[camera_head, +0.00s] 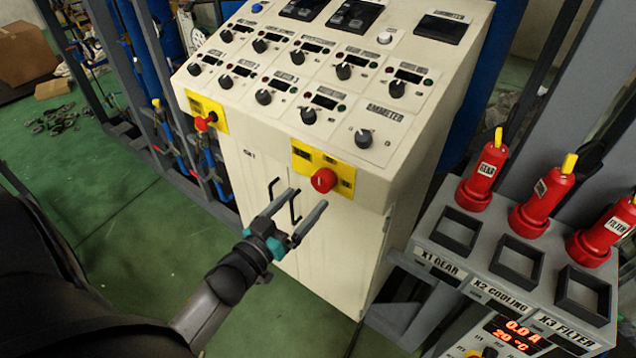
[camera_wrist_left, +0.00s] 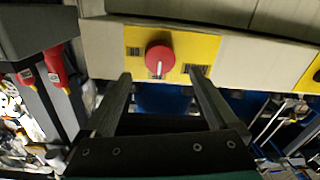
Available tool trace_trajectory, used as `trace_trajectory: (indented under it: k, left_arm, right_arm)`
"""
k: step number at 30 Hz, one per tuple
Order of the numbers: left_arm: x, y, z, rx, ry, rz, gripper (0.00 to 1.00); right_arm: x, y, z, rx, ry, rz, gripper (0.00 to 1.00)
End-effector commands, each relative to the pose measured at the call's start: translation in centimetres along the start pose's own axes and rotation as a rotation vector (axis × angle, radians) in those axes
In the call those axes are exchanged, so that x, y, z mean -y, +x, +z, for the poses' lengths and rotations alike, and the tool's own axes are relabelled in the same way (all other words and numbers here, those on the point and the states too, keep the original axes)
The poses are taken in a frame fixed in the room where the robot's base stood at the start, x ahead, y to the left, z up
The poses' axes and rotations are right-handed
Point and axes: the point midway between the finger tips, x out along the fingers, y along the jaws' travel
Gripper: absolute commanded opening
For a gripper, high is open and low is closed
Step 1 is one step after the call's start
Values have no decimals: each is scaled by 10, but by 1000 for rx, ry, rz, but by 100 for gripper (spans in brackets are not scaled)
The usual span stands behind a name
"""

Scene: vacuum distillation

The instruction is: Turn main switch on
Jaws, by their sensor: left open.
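A red round knob (camera_head: 323,180) sits on a yellow plate (camera_head: 302,155) on the front edge of the cream control cabinet (camera_head: 330,240). A second yellow plate (camera_head: 205,108) with a smaller red knob (camera_head: 203,123) is further left on the same edge. My left gripper (camera_head: 308,200) is open and empty, just in front of and below the larger red knob. In the left wrist view, the red knob (camera_wrist_left: 160,58) with a pale mark lies beyond and between the two spread fingers, apart from them. My right gripper is not in view.
The cabinet's sloping top holds several black knobs (camera_head: 363,138) and displays. At right, a grey rack (camera_head: 500,260) carries red plugs (camera_head: 483,172) labelled gear, cooling and filter. Blue pipes (camera_head: 150,60) and posts stand at left. Green floor (camera_head: 130,220) is open at lower left.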

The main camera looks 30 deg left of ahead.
Motion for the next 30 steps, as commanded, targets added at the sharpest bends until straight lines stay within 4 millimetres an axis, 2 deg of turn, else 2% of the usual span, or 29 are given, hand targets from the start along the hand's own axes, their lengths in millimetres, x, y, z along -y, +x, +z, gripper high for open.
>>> trace_trajectory:
  k: [6,12,25,30]
  left_arm:
    - [0,35,-1,-2,0,0,92]
    - [0,55,0,1,0,0,92]
    - [0,62,0,1,0,-1,92]
    - [0,62,0,1,0,0,74]
  right_arm:
    - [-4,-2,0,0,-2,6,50]
    - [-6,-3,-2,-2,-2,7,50]
    - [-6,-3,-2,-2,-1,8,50]
    - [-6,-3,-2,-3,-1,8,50]
